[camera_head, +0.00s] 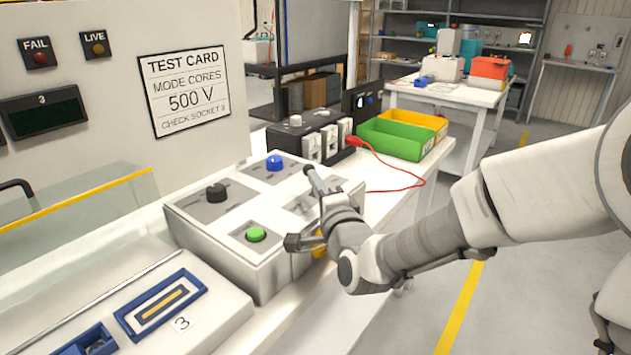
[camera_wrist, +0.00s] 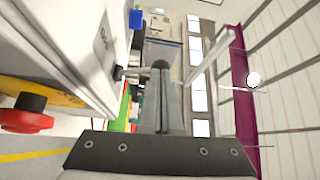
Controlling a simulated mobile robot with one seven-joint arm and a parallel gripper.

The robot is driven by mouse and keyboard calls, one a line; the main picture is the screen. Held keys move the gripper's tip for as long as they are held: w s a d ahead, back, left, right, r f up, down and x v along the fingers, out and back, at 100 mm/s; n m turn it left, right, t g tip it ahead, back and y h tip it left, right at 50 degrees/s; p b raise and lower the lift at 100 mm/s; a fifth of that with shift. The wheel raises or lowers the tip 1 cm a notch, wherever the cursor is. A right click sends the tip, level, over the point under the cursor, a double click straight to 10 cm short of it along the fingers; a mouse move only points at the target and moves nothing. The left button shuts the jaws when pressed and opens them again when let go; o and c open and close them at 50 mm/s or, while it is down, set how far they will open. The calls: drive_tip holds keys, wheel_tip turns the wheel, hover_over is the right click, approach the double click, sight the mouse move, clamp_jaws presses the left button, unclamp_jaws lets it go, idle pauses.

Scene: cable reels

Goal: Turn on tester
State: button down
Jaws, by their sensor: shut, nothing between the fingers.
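The tester's grey control box (camera_head: 225,262) stands on the bench with a black knob (camera_head: 215,192), a blue knob (camera_head: 275,162) and a green button (camera_head: 256,234) on its sloping top. My gripper (camera_head: 311,172) is over the box's right end and hides part of that panel. In the wrist view my gripper (camera_wrist: 162,70) is shut and empty. A short metal toggle lever (camera_wrist: 132,73) sticks out from the panel just left of the fingertips; I cannot tell whether they touch. A red mushroom knob (camera_wrist: 27,115) on a yellow plate shows at lower left. The blue knob (camera_wrist: 136,18) is further off.
A test card (camera_head: 185,90) reads 500 V beside the unlit FAIL lamp (camera_head: 40,57) and the LIVE lamp (camera_head: 96,45). A dark display (camera_head: 45,110) shows below. Green bin (camera_head: 395,139), yellow bin (camera_head: 425,122) and a red lead (camera_head: 400,189) lie beyond the box. The aisle at right is clear.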

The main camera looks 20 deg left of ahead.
drive_tip(key=shift+r, duration=0.15)
drive_tip(key=shift+w+d+r+m+p, duration=0.15)
drive_tip(key=shift+m+p, duration=0.15)
drive_tip(key=shift+p, duration=0.4)
drive_tip(key=shift+w, duration=0.1)
drive_tip(key=p, duration=0.2)
drive_tip(key=w+r+m+g+p, duration=0.1)
drive_tip(key=p, duration=0.1)
drive_tip(key=shift+d+r+m+h, duration=0.2)
drive_tip(key=shift+m+h, duration=0.1)
drive_tip(key=p, duration=0.1)
drive_tip(key=w+m+g+p, duration=0.1)
drive_tip(key=p, duration=0.1)
drive_tip(key=shift+d+r, duration=0.2)
drive_tip(key=shift+r, duration=0.2)
drive_tip(key=p, duration=0.1)
drive_tip(key=w+m+g+p, duration=0.1)
drive_tip(key=p, duration=0.1)
drive_tip(key=shift+d+r+h, duration=0.1)
drive_tip(key=shift+d+h, duration=0.15)
drive_tip(key=shift+h, duration=0.15)
drive_tip(key=shift+w+f+m+g+p, duration=0.15)
drive_tip(key=shift+f+m+g+p, duration=0.15)
drive_tip(key=shift+f, duration=0.2)
